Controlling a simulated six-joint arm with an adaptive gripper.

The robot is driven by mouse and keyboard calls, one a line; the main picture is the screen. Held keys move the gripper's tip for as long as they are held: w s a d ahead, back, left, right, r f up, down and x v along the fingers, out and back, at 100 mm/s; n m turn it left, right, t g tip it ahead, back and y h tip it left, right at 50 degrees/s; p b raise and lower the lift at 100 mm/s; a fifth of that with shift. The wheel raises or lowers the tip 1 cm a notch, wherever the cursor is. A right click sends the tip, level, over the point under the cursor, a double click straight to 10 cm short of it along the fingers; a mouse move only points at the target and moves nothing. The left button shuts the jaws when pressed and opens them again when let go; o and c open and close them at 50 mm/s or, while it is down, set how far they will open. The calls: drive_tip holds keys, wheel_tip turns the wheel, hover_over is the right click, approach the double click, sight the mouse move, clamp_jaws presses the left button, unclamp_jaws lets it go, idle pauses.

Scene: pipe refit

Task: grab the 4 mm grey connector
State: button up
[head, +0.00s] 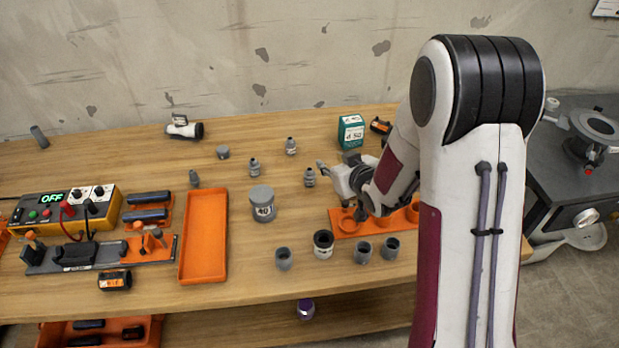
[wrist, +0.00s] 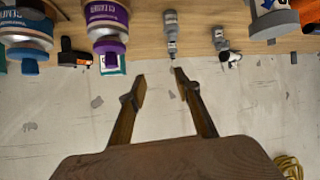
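Several small grey fittings stand on the wooden table. Narrow-necked ones show in the head view: a left one (head: 254,167), a back one (head: 291,146) and a front one (head: 309,178) near my gripper. Their sizes are too small to read, so I cannot tell which is the 4 mm connector. My gripper (wrist: 160,77) is open and empty in the wrist view. A narrow-necked grey fitting (wrist: 171,36) lies ahead of its fingertips, apart from them. In the head view my gripper is low over the table, partly hidden by my arm.
Wider grey cups (head: 284,259) stand in front, near a grey jar marked 40 (head: 263,205). An orange holder (head: 345,226) lies under my arm. A green box (head: 351,132) stands behind. An empty orange tray (head: 204,235) and a control box (head: 65,212) are at left.

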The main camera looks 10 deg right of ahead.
drive_tip(key=y, duration=0.1)
approach(310, 171)
drive_tip(key=w, duration=0.2)
drive_tip(key=shift+w+f+t+y, duration=0.15)
drive_tip(key=shift+f+t+y, duration=0.35)
drive_tip(key=shift+f, duration=0.5)
drive_tip(key=shift+x, duration=1.35)
drive_tip(key=shift+x, duration=2.6)
drive_tip(key=shift+a, duration=0.1)
clamp_jaws()
